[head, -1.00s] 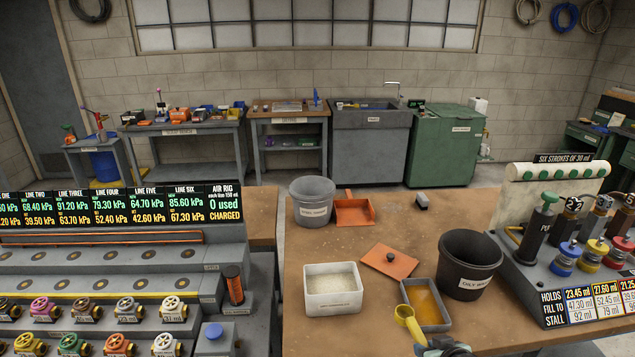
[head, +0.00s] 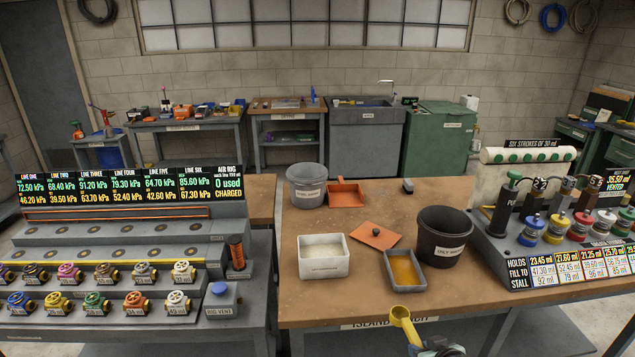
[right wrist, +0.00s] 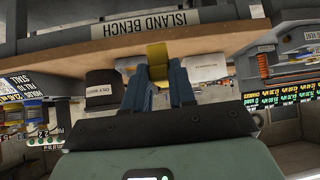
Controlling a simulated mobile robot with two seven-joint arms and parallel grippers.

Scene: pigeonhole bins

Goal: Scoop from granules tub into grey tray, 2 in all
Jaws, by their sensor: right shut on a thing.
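The white granules tub (head: 323,268) stands on the bench with pale granules inside. The grey tray (head: 421,288) stands to its right and holds an orange-yellow fill. My right gripper (head: 424,346) is shut on a yellow scoop (head: 402,318), in front of the bench's front edge in the head view. The scoop is apart from tub and tray, and I cannot tell what its bowl holds. In the right wrist view the scoop (right wrist: 157,62) sits between the fingers (right wrist: 160,85), with the white tub (right wrist: 206,70) beside it. My left gripper is not in view.
A black bucket (head: 443,240) stands behind the tray. An orange lid (head: 374,237) lies between tub and bucket. A grey bucket (head: 306,187) and orange dustpan (head: 347,195) are farther back. The pump rig (head: 500,245) is on the right. The bench's front left is clear.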

